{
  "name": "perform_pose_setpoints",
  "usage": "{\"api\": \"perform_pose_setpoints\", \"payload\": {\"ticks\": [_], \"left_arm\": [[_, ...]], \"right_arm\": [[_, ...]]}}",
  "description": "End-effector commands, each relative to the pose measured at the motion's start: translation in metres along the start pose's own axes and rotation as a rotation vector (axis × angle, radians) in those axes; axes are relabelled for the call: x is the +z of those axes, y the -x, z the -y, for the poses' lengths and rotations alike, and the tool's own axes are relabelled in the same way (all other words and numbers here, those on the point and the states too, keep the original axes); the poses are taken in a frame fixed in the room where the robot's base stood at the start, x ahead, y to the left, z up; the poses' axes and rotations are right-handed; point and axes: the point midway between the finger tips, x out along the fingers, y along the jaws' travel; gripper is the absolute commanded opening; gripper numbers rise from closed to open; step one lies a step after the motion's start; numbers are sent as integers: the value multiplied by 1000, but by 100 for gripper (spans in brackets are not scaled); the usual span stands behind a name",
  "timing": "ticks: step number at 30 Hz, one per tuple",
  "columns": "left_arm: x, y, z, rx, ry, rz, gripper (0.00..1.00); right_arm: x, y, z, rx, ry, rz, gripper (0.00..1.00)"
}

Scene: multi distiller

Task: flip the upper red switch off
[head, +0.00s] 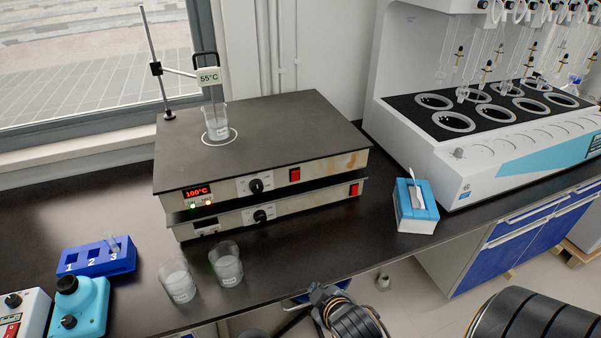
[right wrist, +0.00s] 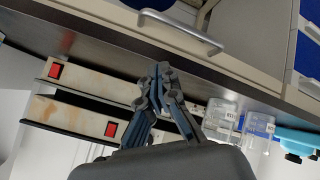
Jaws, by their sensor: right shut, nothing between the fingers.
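Two hotplates are stacked on the bench. The upper hotplate (head: 270,136) has a red switch (head: 295,174) on its front, right of a black knob, and its display (head: 197,192) is lit at 100°C. The lower hotplate (head: 290,210) has its own red switch (head: 354,189). The right wrist view is upside down; the upper red switch (right wrist: 110,129) and the lower one (right wrist: 56,70) both show clear of the fingers. My right gripper (head: 318,291) is at the bench's front edge, below the hotplates; its fingers (right wrist: 163,70) are shut and empty. My left gripper is out of view.
Two beakers (head: 178,280) (head: 227,265) stand before the hotplates, and another (head: 217,122) with a 55°C probe on top. A blue-topped box (head: 416,205) is to the right. A drawer handle (right wrist: 180,30) is close to my right fingers.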

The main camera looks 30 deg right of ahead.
Motion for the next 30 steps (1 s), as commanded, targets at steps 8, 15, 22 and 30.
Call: {"api": "perform_pose_setpoints", "payload": {"ticks": [8,15,22,30], "left_arm": [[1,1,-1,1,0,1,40],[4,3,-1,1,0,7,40],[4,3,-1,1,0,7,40],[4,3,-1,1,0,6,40]], "right_arm": [[-34,-16,-65,280,269,-186,0],[-68,-5,-115,587,605,-322,0],[-85,7,-129,751,798,-376,0],[-88,10,-130,778,832,-385,0]]}}
